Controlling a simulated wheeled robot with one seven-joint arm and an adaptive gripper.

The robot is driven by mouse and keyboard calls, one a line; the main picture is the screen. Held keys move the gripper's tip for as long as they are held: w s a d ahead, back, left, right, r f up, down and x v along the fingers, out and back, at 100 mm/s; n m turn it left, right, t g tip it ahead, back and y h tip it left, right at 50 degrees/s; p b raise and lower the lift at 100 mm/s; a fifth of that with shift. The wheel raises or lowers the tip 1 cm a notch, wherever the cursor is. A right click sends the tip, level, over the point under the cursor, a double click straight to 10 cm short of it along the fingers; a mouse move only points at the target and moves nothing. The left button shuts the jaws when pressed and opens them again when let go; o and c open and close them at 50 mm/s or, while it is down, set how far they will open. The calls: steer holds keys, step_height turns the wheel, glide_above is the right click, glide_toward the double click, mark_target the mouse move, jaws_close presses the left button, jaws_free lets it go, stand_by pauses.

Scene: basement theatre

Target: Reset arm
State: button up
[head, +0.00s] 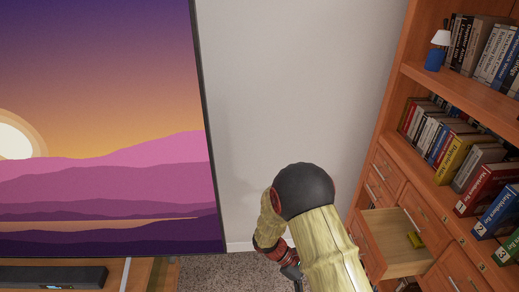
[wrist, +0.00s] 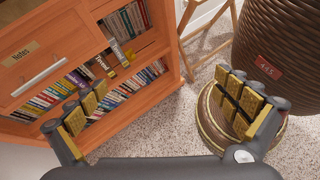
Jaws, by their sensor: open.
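My gripper (wrist: 163,102) is open in the wrist view, its two yellow-padded fingers wide apart with nothing between them. Beyond the fingers are the bookcase and the carpet. In the head view my arm rises from the bottom centre and bends at a dark rounded joint; the fingers cannot be made out there. An open wooden drawer (head: 385,232) stands out from the cabinet to the right of my arm. A small yellow-green thing (head: 416,240) shows at the drawer; I cannot tell what it is.
A wooden bookcase (head: 405,85) with books and a blue lamp (head: 435,58) fills the right side. A large screen (head: 100,120) is at left. In the wrist view, a brown ribbed round container (wrist: 280,50) stands close by the right finger. Carpet (wrist: 185,105) lies between it and the shelves.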

steer(key=s+a+r+m+t+y, duration=0.1)
steer(key=s+r+m+t+y, duration=0.2)
steer(key=r, duration=0.8)
steer(key=s+a+r+m+t+y, duration=0.1)
steer(key=s+r+m+t+y, duration=0.3)
steer(key=r, duration=0.8)
steer(key=s+a+r+m+t+y, duration=0.1)
steer(key=s+r+m+t+y, duration=0.2)
steer(key=s+r, duration=0.3)
step_height(320, 180, up, 6)
steer(key=shift+f+m, duration=0.25)
steer(key=shift+m, duration=0.35)
